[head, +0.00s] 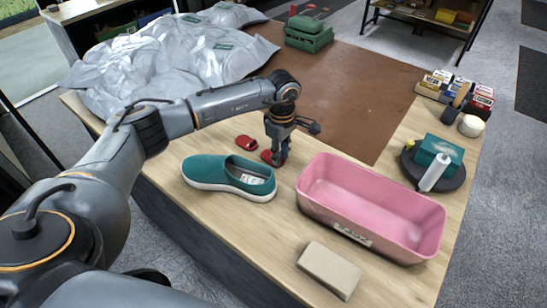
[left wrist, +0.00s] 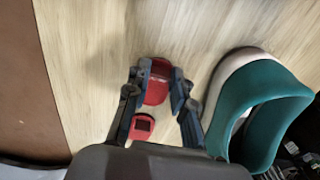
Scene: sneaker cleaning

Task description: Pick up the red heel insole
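One red insole piece (left wrist: 157,82) lies between the fingertips of my left gripper (left wrist: 160,74) in the left wrist view. The tips are close to both its sides, and I cannot tell whether they press on it. In the head view my left gripper (head: 276,158) points down at the table, with red (head: 266,156) showing at its fingers. A second red piece (head: 247,142) lies to the left. In the wrist view a red piece with a dark square (left wrist: 142,127) lies nearer the palm. Which one is the heel insole is not clear. My right gripper is out of view.
A teal shoe (head: 228,177) lies close beside the gripper. A pink bin (head: 372,190) stands to the right, a beige block (head: 330,270) in front. A grey plastic sheet (head: 165,60) covers the far left. The brown mat (head: 350,95) is mostly clear.

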